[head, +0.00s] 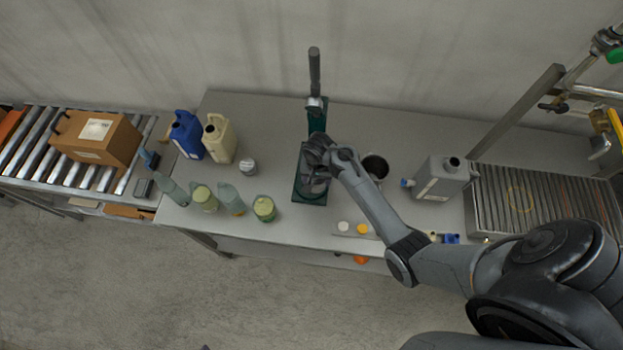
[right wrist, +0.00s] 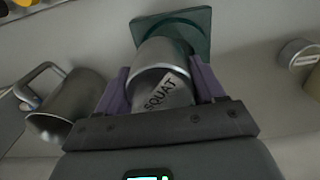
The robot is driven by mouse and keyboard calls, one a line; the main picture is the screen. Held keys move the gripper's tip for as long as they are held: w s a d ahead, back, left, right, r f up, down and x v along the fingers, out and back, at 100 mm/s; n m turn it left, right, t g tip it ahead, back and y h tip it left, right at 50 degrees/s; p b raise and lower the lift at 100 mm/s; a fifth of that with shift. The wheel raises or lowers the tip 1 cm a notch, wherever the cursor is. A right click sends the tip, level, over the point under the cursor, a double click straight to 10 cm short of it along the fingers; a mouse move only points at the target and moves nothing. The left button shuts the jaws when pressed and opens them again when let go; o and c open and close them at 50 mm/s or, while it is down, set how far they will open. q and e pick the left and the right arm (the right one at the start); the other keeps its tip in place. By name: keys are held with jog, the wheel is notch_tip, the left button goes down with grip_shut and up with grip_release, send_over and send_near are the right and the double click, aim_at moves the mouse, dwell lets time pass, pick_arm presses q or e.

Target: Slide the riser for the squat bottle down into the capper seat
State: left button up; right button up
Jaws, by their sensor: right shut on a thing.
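The riser (right wrist: 168,88) is a grey metal cylinder with a label reading SQUAT. My right gripper (right wrist: 162,85) is shut on it, with a purple finger on each side. The capper is a green stand whose base plate (right wrist: 203,22) lies just beyond the riser in the right wrist view. In the head view my right gripper (head: 318,160) is over the capper base (head: 309,198) and mostly hides the riser. The seat is hidden behind the riser and gripper, so I cannot tell whether the riser touches it. My left gripper is out of view.
A steel jug (head: 376,166) stands right of the capper, and a small labelled metal cylinder (head: 248,167) stands left. Several bottles stand front left, near blue (head: 187,133) and cream (head: 219,139) canisters. A grey canister (head: 441,180) stands right. The table behind the jug is clear.

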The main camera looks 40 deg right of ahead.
jog(key=shift+w+d+f, duration=0.15)
jog(key=shift+w+f, duration=0.35)
jog(key=shift+w, duration=0.35)
jog(key=shift+w+d+f, duration=0.1)
jog(key=shift+w+f, duration=0.4)
jog(key=shift+w, duration=0.3)
notch_tip(320, 180, down, 3)
jog(key=shift+r+b, duration=0.1)
jog(key=shift+b, duration=0.25)
jog(key=shift+f, duration=0.55)
jog(key=shift+f, duration=0.1)
jog(key=o, duration=1.3)
jog(key=shift+f, duration=0.1)
jog(key=shift+c, duration=0.2)
